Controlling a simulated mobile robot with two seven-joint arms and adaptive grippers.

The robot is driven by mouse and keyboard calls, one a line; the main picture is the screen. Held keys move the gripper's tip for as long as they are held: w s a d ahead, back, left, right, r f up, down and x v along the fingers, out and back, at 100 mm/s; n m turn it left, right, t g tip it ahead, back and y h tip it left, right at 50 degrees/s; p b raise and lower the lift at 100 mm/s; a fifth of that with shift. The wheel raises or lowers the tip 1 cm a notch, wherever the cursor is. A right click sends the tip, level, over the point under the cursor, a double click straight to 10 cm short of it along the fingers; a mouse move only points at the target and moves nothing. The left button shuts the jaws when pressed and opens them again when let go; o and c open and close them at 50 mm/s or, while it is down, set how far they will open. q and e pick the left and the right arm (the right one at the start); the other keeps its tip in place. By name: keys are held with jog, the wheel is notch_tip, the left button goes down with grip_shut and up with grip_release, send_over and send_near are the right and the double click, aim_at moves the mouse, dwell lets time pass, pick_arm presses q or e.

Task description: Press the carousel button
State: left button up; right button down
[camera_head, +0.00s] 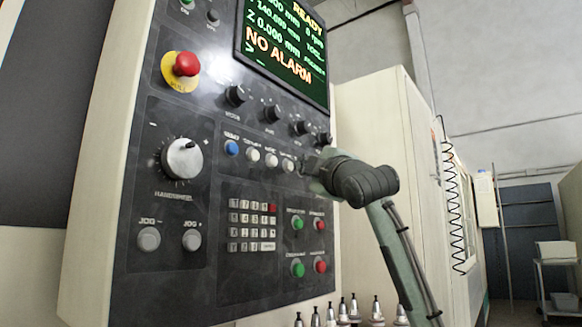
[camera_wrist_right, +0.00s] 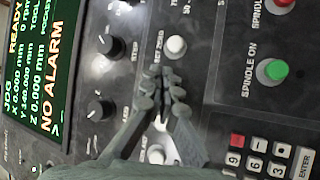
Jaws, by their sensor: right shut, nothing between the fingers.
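A row of round push buttons crosses the machine's control panel (camera_head: 212,185): one blue (camera_head: 231,148), then white ones, including one (camera_head: 288,165) beside my right gripper (camera_head: 308,166). I cannot read a carousel label on any of them. In the right wrist view, the gripper (camera_wrist_right: 163,88) is shut and empty, its fingertips over the panel near this row. A white button (camera_wrist_right: 176,46) marked "SET ZERO" stands clear above the fingertips; another white button (camera_wrist_right: 157,154) shows lower, partly behind the fingers. Whether the fingertips touch the panel I cannot tell. My left gripper is not in view.
Dark knobs (camera_head: 272,113) lie above the row, under a screen (camera_head: 285,50) reading "NO ALARM". Below are a keypad (camera_head: 251,225) and green (camera_head: 298,223) and red (camera_head: 320,225) buttons. A red emergency stop (camera_head: 187,64) and handwheel (camera_head: 182,158) are left. Tool holders (camera_head: 343,310) stand below.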

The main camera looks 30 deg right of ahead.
jog(key=s, duration=0.1)
jog(key=s+d, duration=0.1)
jog(key=s, duration=0.1)
jog(key=s+d, duration=0.1)
jog(key=shift+s+b, duration=0.3)
dwell(2.5)
